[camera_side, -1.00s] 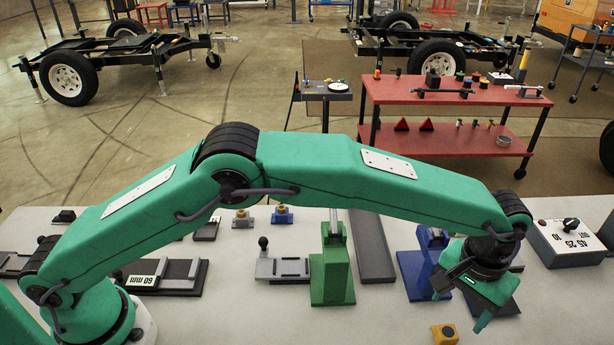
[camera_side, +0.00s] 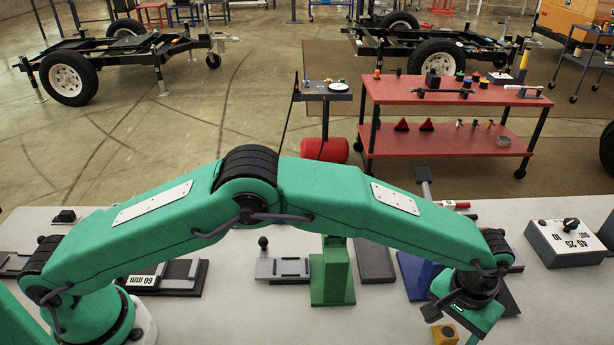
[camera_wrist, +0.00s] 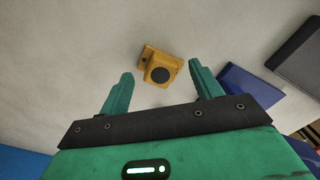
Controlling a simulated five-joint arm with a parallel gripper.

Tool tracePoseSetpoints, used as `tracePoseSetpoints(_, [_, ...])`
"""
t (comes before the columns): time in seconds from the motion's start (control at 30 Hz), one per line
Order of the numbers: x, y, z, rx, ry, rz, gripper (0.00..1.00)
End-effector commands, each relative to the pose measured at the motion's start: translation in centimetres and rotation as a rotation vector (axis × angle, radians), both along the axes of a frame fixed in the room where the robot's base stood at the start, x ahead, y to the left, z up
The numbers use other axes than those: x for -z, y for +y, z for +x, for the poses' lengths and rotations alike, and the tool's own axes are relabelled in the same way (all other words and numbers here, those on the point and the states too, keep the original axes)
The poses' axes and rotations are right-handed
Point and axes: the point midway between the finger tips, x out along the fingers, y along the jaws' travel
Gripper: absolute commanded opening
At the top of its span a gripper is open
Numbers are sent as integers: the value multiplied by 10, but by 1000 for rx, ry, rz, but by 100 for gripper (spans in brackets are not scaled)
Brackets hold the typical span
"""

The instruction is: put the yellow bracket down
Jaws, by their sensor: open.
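The yellow bracket (camera_side: 445,334) sits on the pale table near the front edge in the side view, partly behind my gripper. In the wrist view the yellow bracket (camera_wrist: 150,55) shows a dark round spot on one face and lies just beyond the fingertips, between their lines. My gripper (camera_side: 452,324) is open and close to the bracket. In the wrist view my gripper (camera_wrist: 161,73) has its two green fingers apart with nothing between them. I cannot tell the exact height of the fingertips above the table.
A blue stand (camera_side: 415,275) is behind my gripper, also seen at right in the wrist view (camera_wrist: 250,92). A green stand (camera_side: 332,275) and a grey fixture (camera_side: 282,268) stand to the left. A grey control box (camera_side: 568,243) is at right. The table left of the bracket is clear.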

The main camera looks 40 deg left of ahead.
Motion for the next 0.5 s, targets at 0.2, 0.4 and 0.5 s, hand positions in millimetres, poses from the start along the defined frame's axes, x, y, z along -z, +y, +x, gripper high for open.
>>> tracePoseSetpoints(0.2, [7,0,0,0,-1,-1,64])
tracePoseSetpoints(0.4, [7,0,0,0,-1,-1,64])
tracePoseSetpoints(0.5, [6,0,0,0,-1,-1,64])
